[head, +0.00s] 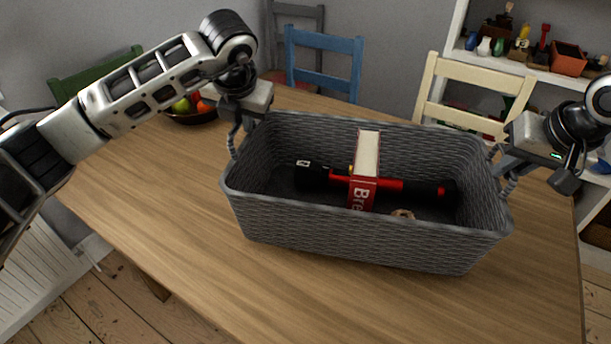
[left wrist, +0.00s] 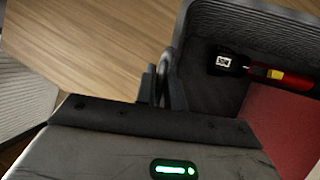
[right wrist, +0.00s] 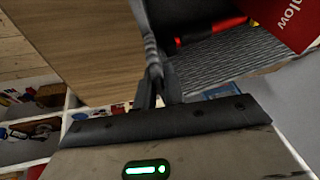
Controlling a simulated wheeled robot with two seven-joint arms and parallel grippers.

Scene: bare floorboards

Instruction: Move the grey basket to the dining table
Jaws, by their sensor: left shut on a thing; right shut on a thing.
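The grey woven basket (head: 370,246) is over the wooden dining table (head: 170,215) in the head view; I cannot tell whether its bottom touches the top. Inside it are a red box (head: 364,172) with a pale side and a black and red flashlight (head: 395,184), plus a small brown item. My left gripper (head: 236,128) is shut on the basket's left handle, also seen in the left wrist view (left wrist: 168,84). My right gripper (head: 504,170) is shut on the right handle, also seen in the right wrist view (right wrist: 152,75).
A dark fruit bowl (head: 190,115) stands on the table behind my left arm. Blue (head: 325,62), cream (head: 475,85) and green chairs stand around the table. White shelves (head: 500,62) with pots are at the back right. The table's front left is clear.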

